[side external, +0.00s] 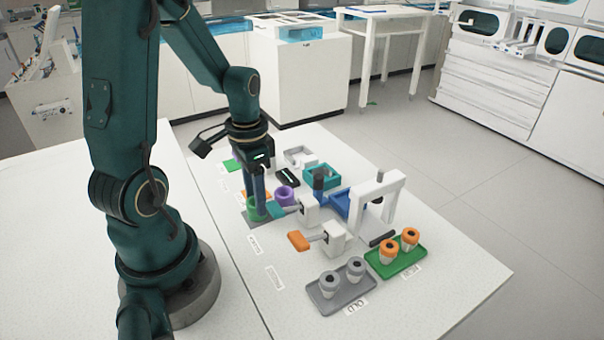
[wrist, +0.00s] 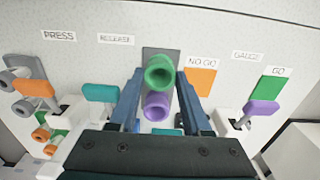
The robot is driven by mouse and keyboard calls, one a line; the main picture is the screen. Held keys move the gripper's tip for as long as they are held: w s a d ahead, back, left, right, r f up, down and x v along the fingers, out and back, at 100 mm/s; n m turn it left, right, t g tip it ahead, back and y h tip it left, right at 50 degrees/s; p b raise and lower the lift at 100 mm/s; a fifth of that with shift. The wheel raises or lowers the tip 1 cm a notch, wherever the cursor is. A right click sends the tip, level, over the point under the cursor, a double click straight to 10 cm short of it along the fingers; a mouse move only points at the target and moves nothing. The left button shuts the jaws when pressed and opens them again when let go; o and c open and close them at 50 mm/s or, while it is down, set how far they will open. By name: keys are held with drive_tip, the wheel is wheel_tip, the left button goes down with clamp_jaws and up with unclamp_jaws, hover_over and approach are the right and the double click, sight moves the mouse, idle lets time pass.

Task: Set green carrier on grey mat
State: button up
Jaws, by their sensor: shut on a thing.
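My gripper (side external: 257,200) reaches down at the left of the station and is shut on the green carrier (side external: 258,212). In the wrist view, the green carrier (wrist: 160,72) is an open-topped ring between the fingertips of my gripper (wrist: 160,76). The grey mat (wrist: 160,49) shows behind and around it. The carrier is over the mat; I cannot tell if its base touches. A purple carrier (side external: 285,195) stands close beside the green one, and it also shows in the wrist view (wrist: 157,107).
An orange NO GO pad (wrist: 200,82) and a green GO pad (wrist: 271,88) lie right of the mat. A teal paddle (wrist: 100,92) and a purple paddle (wrist: 262,108) flank the fingers. A grey tray (side external: 325,303) and a green tray (side external: 385,271) hold tubes.

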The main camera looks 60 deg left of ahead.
drive_tip(key=shift+r, duration=0.15)
idle(0.5)
drive_tip(key=o, duration=1.1)
drive_tip(key=shift+r, duration=2.4)
